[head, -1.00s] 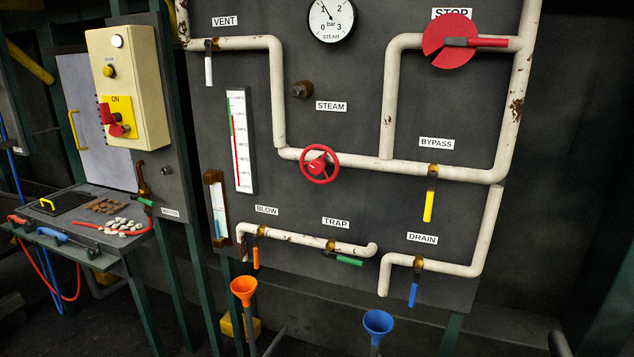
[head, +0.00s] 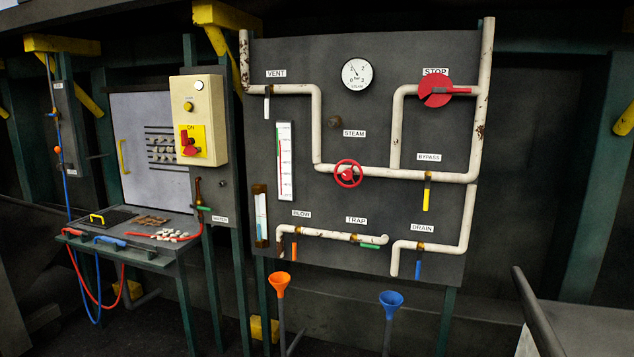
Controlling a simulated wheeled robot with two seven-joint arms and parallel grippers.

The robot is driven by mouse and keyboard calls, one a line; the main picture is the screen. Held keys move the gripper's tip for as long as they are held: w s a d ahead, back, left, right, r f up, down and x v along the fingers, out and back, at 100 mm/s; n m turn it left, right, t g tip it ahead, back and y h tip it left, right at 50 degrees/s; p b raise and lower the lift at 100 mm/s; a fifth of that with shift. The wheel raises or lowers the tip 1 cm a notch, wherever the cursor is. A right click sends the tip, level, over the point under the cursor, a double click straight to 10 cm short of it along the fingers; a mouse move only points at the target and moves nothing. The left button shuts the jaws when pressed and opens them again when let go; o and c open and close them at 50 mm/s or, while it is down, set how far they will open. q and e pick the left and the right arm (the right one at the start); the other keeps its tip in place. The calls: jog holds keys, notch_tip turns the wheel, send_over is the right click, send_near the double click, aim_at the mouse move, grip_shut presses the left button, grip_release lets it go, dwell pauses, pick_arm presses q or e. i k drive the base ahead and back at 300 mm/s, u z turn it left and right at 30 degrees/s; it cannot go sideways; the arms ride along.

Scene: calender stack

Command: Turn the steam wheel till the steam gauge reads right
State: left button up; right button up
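The red steam wheel (head: 348,174) sits on the white pipe near the middle of the dark panel, below the STEAM label (head: 354,134). The round white steam gauge (head: 357,74) is at the top of the panel, marked 0 to 3 bar. Its thin needle points up and to the left, roughly around the 1; the exact reading is too small to tell. Neither of my grippers shows in the head view, and nothing touches the wheel.
The panel also carries a red stop disc (head: 436,97), a yellow bypass lever (head: 427,199) and a thermometer (head: 285,160). Orange (head: 279,284) and blue (head: 391,304) funnels stand below it. A side table (head: 130,258) is at left; a grey surface (head: 585,328) is at lower right.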

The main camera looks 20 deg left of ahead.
aim_at(347, 174)
jog(key=u, duration=1)
jog(key=i, duration=0.35)
